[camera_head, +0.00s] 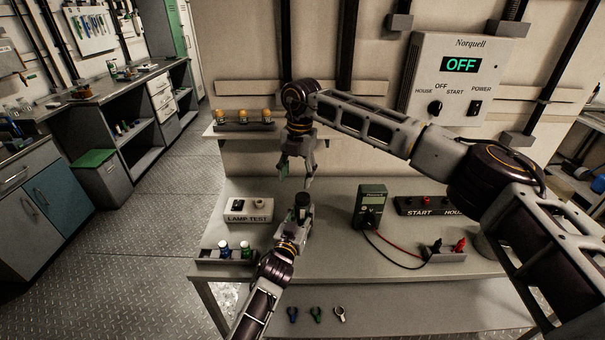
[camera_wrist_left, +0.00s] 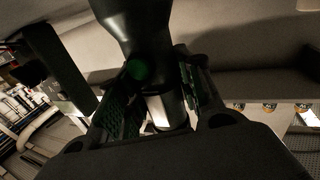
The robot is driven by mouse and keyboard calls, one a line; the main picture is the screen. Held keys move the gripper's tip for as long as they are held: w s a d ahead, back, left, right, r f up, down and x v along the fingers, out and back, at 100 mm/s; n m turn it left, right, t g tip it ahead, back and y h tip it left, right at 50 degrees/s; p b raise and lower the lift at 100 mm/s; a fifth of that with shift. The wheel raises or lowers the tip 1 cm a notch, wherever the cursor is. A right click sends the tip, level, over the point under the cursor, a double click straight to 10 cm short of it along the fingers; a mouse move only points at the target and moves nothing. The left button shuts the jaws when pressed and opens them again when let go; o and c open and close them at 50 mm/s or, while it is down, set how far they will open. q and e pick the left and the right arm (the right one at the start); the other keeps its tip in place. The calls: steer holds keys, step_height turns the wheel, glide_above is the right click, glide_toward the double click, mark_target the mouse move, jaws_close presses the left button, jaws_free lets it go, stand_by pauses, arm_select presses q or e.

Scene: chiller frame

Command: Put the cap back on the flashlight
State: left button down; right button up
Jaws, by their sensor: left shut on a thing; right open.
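My left gripper (camera_head: 300,212) is shut on a dark flashlight (camera_head: 302,200), held upright above the workbench. In the left wrist view the flashlight (camera_wrist_left: 137,25) is a black body with a round green button, and a pale silvery part shows between the finger pads. My right gripper (camera_head: 297,178) is open just above the flashlight's dark upper end, with its fingers pointing down. I see nothing held in it. I cannot pick out the flashlight's cap for certain.
A lamp test box (camera_head: 248,211) and a dark rack (camera_head: 228,257) with blue and green pieces stand to the left. A multimeter (camera_head: 370,205) with leads stands to the right. A wall shelf (camera_head: 225,134) carries several yellow bulbs. Small coloured pieces (camera_head: 316,314) lie low in front.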

steer(key=n, duration=0.4)
steer(key=shift+w+d+r, duration=0.1)
steer(key=shift+d, duration=0.05)
steer(key=n, duration=0.3)
steer(key=shift+d+n, duration=0.15)
steer(key=shift+n, duration=0.25)
steer(key=n, duration=0.3)
steer(key=shift+d+n, duration=0.15)
steer(key=shift+n, duration=0.25)
steer(key=n, duration=0.3)
steer(key=shift+d+n+h, duration=0.15)
steer(key=shift+n+h, duration=0.15)
steer(key=n, duration=0.3)
steer(key=shift+d+n, duration=0.1)
steer(key=shift+n, duration=0.3)
steer(key=n, duration=0.4)
steer(key=shift+d, duration=0.1)
steer(key=n, duration=0.3)
steer(key=shift+n, duration=0.3)
steer(key=n, duration=0.4)
